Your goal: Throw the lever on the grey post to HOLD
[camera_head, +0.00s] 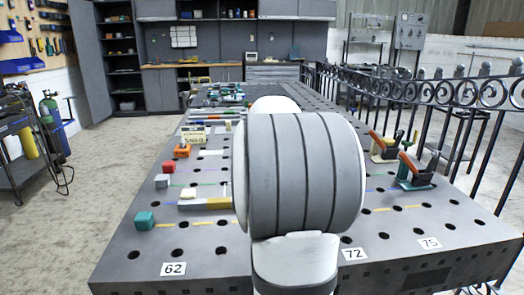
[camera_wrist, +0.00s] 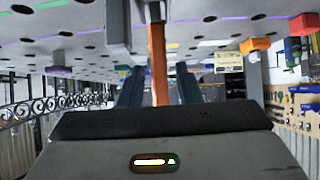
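In the wrist view, which shows the bench upside down, an orange bar (camera_wrist: 158,65) runs between the two dark blue fingers of my gripper (camera_wrist: 160,85). It looks like the lever's handle. A narrow gap shows on each side of the bar, so my gripper appears open around it, not clamped. A grey upright piece (camera_wrist: 117,25) stands from the bench beside the bar and may be the grey post. No HOLD marking is readable. In the head view my own arm hides the gripper, the post and the lever.
Two red-handled clamps (camera_head: 410,168) (camera_head: 382,146) stand at right. An iron railing (camera_head: 440,92) runs along the right.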

